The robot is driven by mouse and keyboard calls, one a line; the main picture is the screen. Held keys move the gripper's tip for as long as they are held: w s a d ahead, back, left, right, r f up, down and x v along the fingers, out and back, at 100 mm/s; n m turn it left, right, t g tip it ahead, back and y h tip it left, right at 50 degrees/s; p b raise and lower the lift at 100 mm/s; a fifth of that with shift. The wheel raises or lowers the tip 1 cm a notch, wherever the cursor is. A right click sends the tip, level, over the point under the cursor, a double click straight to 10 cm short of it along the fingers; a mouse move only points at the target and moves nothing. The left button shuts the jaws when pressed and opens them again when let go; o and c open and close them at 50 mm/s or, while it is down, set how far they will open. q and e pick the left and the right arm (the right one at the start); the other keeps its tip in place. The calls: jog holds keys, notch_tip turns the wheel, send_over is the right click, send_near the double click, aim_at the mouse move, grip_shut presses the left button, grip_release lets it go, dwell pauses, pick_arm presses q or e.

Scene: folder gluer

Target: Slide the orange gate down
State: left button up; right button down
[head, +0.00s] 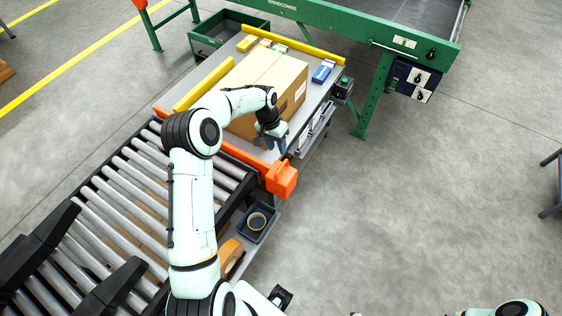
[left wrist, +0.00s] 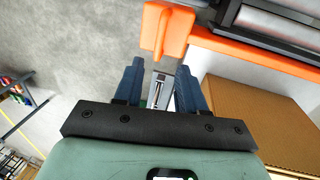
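The orange gate (head: 281,178) is a bar across the end of the roller conveyor with a thick orange block at its right end. In the left wrist view the block of the orange gate (left wrist: 166,29) shows at the top, ahead of the fingers, with the bar running to the right. My left gripper (head: 276,143) is over the right edge of the work table, beside the cardboard box and a little beyond the block. In the left wrist view the blue fingers of my left gripper (left wrist: 158,84) are apart with nothing held between them.
A large cardboard box (head: 265,78) sits on the table between yellow rails (head: 203,84). The roller conveyor (head: 120,205) lies to the left.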

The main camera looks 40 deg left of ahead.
aim_at(282, 165)
pick_arm(q)
jog(key=f, duration=0.3)
jog(key=d+f, duration=0.1)
jog(key=f, duration=0.4)
jog(key=shift+w+d+f, duration=0.1)
jog(key=shift+d+f, duration=0.25)
jog(key=shift+d, duration=0.05)
grip_shut()
